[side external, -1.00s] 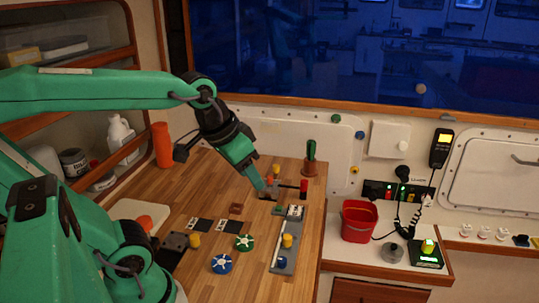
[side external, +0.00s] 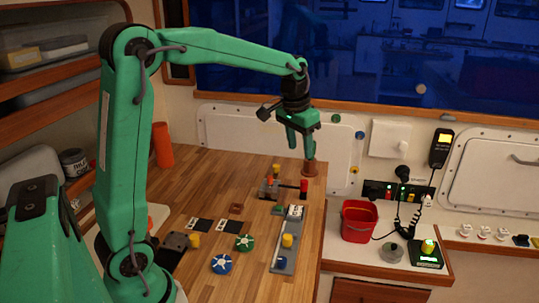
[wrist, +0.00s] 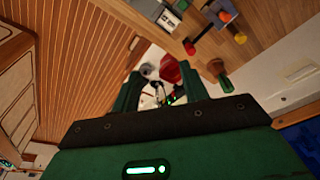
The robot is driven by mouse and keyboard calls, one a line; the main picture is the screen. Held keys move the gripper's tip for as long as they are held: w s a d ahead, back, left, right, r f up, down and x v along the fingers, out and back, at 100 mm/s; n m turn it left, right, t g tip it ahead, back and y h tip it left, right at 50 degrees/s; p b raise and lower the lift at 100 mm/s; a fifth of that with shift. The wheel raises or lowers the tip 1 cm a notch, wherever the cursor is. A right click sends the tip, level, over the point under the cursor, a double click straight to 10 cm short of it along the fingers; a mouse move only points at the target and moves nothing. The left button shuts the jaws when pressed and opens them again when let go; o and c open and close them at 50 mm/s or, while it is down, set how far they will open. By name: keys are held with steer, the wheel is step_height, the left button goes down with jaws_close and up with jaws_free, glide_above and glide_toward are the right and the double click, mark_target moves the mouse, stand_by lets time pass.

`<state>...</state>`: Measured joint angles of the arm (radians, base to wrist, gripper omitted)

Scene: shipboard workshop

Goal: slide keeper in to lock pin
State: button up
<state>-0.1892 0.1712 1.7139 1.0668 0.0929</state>
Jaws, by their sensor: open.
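The small grey fixture (side external: 266,189) stands on the bench with an orange-red pin top (side external: 270,180) and a yellow piece (side external: 276,170). A dark rod with a red knob (side external: 304,189) reaches out from its right side. I cannot tell how deep the rod sits or whether it engages the pin. In the wrist view the fixture (wrist: 225,15) and red knob (wrist: 189,47) show at the top, clear of the fingers. My gripper (side external: 300,150) is open and empty, raised above and behind the fixture, pointing down. Its fingers (wrist: 160,92) also show in the wrist view.
A cactus pot (side external: 311,168) stands just below my gripper at the bench's far right corner. A grey rail (side external: 286,262) with a yellow knob, a blue wheel (side external: 222,264) and a green wheel (side external: 244,242) lie nearer. A red bucket (side external: 358,220) stands right.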

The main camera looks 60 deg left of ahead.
steer(key=w+a+f+g, duration=0.1)
steer(key=w+a+f, duration=0.3)
steer(key=w+f, duration=0.15)
steer(key=g, duration=0.1)
glide_above(304, 181)
steer(key=shift+n, duration=0.4)
steer(key=f, duration=0.6)
steer(key=shift+d+f, duration=0.3)
steer(key=shift+f, duration=0.05)
steer(key=shift+w+a+f, duration=0.2)
steer(key=shift+a+f, duration=0.05)
steer(key=shift+f, duration=0.2)
steer(key=shift+f, duration=0.15)
steer(key=shift+f, duration=3.8)
steer(key=shift+s, duration=0.1)
steer(key=c, duration=0.7)
